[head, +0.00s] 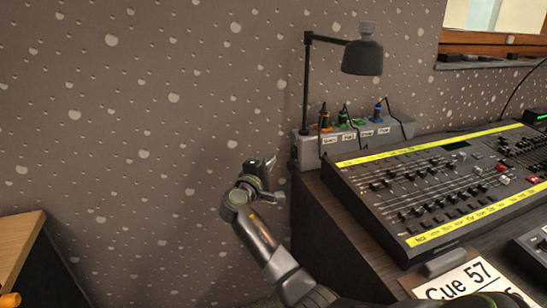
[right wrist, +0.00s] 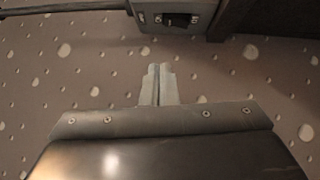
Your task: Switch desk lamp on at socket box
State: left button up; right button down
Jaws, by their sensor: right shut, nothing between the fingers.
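The grey socket box (head: 350,143) stands against the wall at the back of the desk, with several coloured plugs and white labels. The black desk lamp (head: 362,58) rises on a thin pole at the box's left end; no glow shows under its shade. In the right wrist view, a dark rocker switch (right wrist: 180,20) shows on the end of the socket box (right wrist: 207,12). My right gripper (head: 264,164) is shut and empty, left of the box and apart from it. Its closed fingers (right wrist: 158,70) point toward the switch end. My left gripper is out of view.
A mixing console (head: 440,185) with yellow strips and many faders fills the desk to the right. A wooden surface (head: 18,245) is at far left.

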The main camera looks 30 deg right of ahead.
jog(key=shift+r+v, duration=0.2)
jog(key=shift+v, duration=0.75)
jog(key=shift+r+v, duration=0.15)
jog(key=shift+v, duration=0.8)
jog(key=shift+r+v, duration=0.2)
jog(key=shift+v, duration=0.75)
jog(key=shift+w+a, duration=0.1)
